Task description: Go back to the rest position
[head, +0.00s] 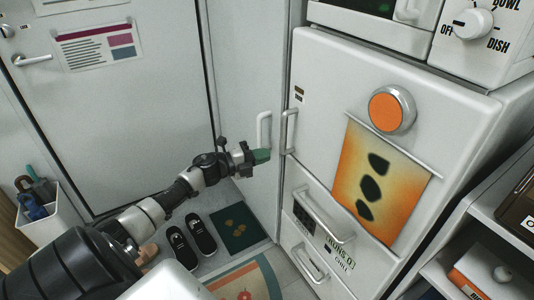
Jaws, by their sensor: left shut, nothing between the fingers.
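My left arm comes in from the lower left and reaches toward the middle of the head view. My left gripper (261,156) is at its end, shut and empty, with its green fingertips together. It is in front of the tall white door with a vertical handle (264,131), a little below that handle in the picture. I cannot tell whether it touches anything. My right gripper is not in the view.
A white appliance front (320,110) with handles and drawers stands just right of the gripper. Black shoes (190,238), a dark green mat (236,228) and a patterned rug (252,280) lie on the floor below. A white bin (40,212) stands at left. A shelf unit is at right.

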